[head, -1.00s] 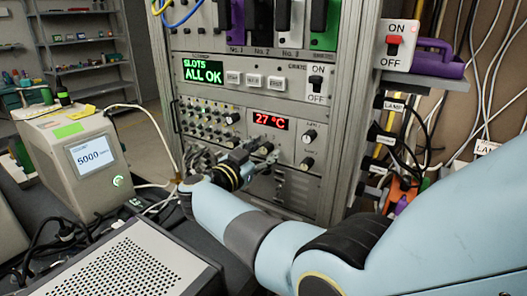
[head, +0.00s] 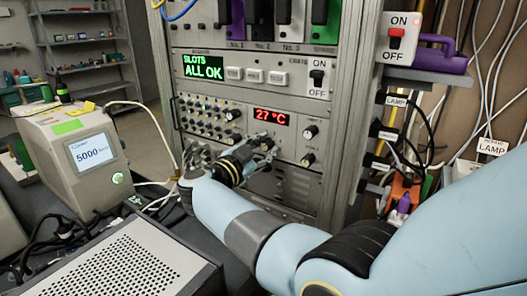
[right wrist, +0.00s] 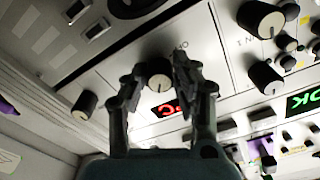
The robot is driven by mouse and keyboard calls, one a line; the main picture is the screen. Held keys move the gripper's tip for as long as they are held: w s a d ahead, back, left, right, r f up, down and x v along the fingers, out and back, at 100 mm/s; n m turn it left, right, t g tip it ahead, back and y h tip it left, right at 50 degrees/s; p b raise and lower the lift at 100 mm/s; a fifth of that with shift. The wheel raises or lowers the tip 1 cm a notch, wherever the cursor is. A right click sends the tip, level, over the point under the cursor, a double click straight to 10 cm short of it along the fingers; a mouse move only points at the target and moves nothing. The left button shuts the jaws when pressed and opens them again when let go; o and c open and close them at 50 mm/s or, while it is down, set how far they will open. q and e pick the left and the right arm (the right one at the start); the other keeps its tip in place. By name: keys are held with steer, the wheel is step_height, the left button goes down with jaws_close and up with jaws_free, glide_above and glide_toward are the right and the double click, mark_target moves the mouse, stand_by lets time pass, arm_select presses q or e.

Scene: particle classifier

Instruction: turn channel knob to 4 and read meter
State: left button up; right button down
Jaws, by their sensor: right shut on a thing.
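In the right wrist view, my right gripper (right wrist: 157,68) is shut on a black knob (right wrist: 158,76) with a pale face, one finger on each side. The head view shows the same right gripper (head: 262,150) at the panel below the red 27 °C display (head: 271,117); the held knob is mostly hidden there. I cannot read the knob's label or setting. A grey box (head: 62,135) at the left has a small screen (head: 92,152) reading 5000. My left gripper is out of view.
Other knobs (head: 310,132) sit close to the gripper on the panel. A perforated grey case (head: 120,265) stands in front. Cables hang at the right.

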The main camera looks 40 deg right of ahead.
mark_target(270, 104)
steer(key=m+b, duration=0.3)
steer(key=m, duration=0.2)
steer(key=shift+m, duration=0.4)
stand_by(0.4)
steer(key=c, duration=1.1)
jaws_free()
steer(key=shift+o, duration=0.2)
steer(key=shift+r, duration=0.25)
step_height(270, 104, up, 10)
steer(key=shift+f, duration=0.2)
